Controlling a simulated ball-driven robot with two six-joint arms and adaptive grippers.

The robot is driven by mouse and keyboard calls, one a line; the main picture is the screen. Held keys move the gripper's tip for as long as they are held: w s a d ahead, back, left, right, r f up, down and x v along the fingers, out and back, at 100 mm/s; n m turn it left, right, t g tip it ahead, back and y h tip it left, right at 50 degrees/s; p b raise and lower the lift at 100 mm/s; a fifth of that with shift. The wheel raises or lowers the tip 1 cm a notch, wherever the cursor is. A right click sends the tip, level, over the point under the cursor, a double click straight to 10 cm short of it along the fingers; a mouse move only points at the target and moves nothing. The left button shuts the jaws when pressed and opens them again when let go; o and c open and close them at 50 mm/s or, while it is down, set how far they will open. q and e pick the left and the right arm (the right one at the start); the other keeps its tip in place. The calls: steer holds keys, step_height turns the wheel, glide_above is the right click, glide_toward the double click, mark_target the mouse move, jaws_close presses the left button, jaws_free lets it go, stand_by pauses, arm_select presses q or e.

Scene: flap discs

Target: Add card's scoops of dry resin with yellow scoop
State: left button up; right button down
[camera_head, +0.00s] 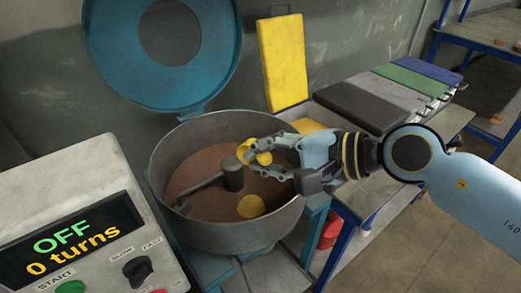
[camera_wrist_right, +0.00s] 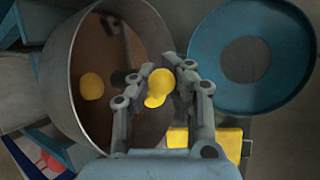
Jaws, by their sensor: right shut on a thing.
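My right gripper (camera_head: 262,163) is shut on the yellow scoop (camera_head: 254,152) and holds it over the grey mixing pot (camera_head: 232,236). In the right wrist view the scoop (camera_wrist_right: 161,82) sits between the two fingers (camera_wrist_right: 160,76). What its bowl holds cannot be told. A round yellow patch (camera_head: 251,206) lies on the brown material (camera_head: 203,177) in the pot; it also shows in the right wrist view (camera_wrist_right: 91,86). Behind the pot, a bin with its yellow lid (camera_head: 283,62) raised shows yellow contents (camera_head: 307,126). My left gripper is out of view.
A mixer arm (camera_head: 232,173) stands inside the pot. The blue pot lid (camera_head: 112,50) is raised. A control box (camera_head: 75,225) reads OFF and 0 turns. Shut bins with dark (camera_head: 358,106), grey (camera_head: 392,92), green (camera_head: 411,80) and blue (camera_head: 430,68) lids line the bench at right.

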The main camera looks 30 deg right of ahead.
arm_select(q)
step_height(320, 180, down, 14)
steer(key=b, duration=1.5)
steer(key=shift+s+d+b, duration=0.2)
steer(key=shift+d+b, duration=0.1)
arm_select(e)
steer(key=w+d+m+g+y, duration=0.1)
steer(key=w+d+m+y, duration=0.3)
steer(key=w+d+m, duration=0.1)
steer(key=w+d+m+g+y, duration=0.1)
steer(key=w+d+m+y, duration=0.2)
steer(key=w+d+m, duration=0.3)
steer(key=d+m, duration=0.2)
steer(key=d, duration=0.2)
steer(key=shift+d+y, duration=0.3)
steer(key=shift+y, duration=0.1)
